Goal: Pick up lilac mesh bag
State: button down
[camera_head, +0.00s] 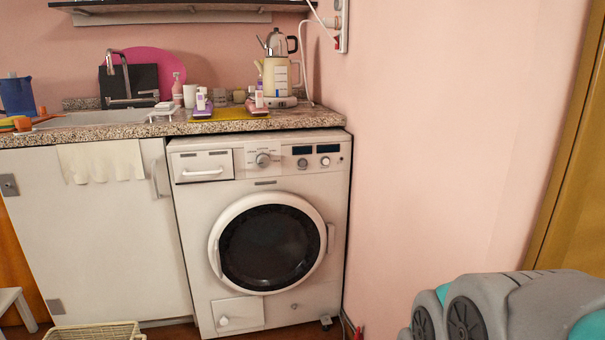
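I cannot make out a lilac mesh bag for certain. Two small purple-and-white items lie on a yellow mat (230,115) on the counter above the washing machine: a left purple item (204,108) and a right purple item (257,106). They are too small to tell what they are. My gripper is not in view.
A white washing machine (190,240) with its round door shut stands under the speckled counter (310,118). A kettle (280,80) stands at the counter's right end. A sink (100,118) is at left. A wicker basket (95,332) is on the floor. A pink wall (430,150) is at right.

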aim_at(203, 110)
jog(key=l+u, duration=0.3)
jog(key=u, duration=0.15)
jog(key=k+l+u, duration=0.15)
jog(key=u, duration=0.35)
jog(key=l, duration=0.1)
